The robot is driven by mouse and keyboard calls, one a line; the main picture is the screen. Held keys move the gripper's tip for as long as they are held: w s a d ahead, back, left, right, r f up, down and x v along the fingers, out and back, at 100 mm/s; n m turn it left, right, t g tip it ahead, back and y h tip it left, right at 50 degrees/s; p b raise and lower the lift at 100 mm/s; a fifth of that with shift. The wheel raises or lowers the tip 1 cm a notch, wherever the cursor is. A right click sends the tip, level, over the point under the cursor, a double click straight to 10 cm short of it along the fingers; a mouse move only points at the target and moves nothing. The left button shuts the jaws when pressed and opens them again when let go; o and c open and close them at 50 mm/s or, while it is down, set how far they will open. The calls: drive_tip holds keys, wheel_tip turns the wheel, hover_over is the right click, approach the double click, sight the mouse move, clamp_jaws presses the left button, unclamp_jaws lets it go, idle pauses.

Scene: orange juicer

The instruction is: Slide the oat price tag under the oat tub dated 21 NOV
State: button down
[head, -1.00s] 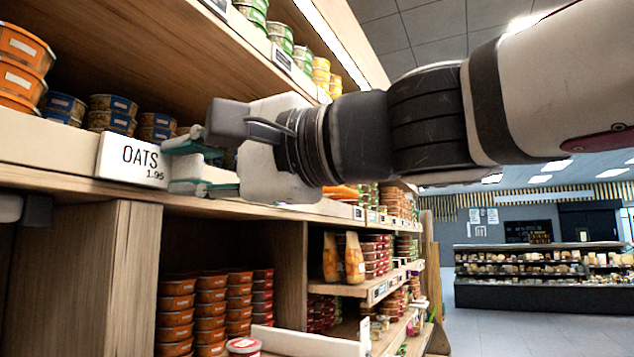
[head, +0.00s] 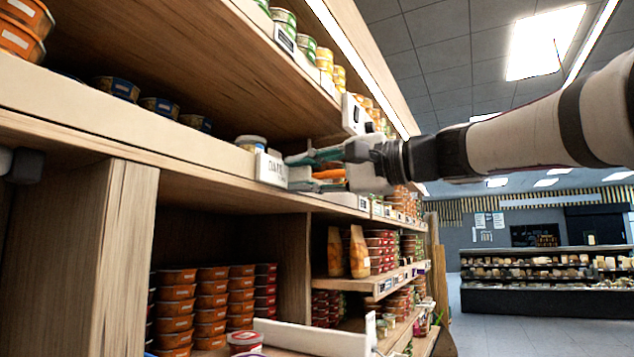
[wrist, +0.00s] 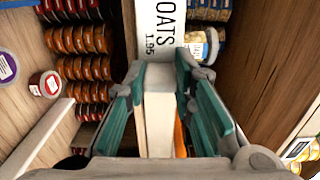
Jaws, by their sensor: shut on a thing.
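The white oat price tag (head: 271,169) is held upright in front of the cream shelf lip; its lettering is blurred in the head view. In the wrist view the tag (wrist: 158,25) clearly reads OATS 1.95. My gripper (head: 290,171) is shut on the tag's right end, and in the wrist view its fingertips (wrist: 161,68) meet at the tag's near end. A small tub with a pale lid (head: 250,141) stands on the shelf just behind the tag. It also shows in the wrist view (wrist: 203,45), right beside the tag. No date is readable on it.
Blue-banded tubs (head: 160,106) stand deeper on the same shelf, to the left. Stacked orange tubs (head: 175,310) fill the shelf below. The cream shelf lip (head: 120,115) runs along the front edge. A wooden upright (head: 130,250) supports the shelf below.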

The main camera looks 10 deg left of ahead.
drive_tip(key=w, duration=0.1)
drive_tip(key=w+d, duration=0.1)
drive_tip(key=w, duration=0.1)
drive_tip(key=w+d, duration=0.1)
drive_tip(key=shift+w, duration=0.25)
drive_tip(key=c, duration=1.4)
unclamp_jaws()
drive_tip(key=shift+o, duration=0.2)
drive_tip(key=v, duration=1.2)
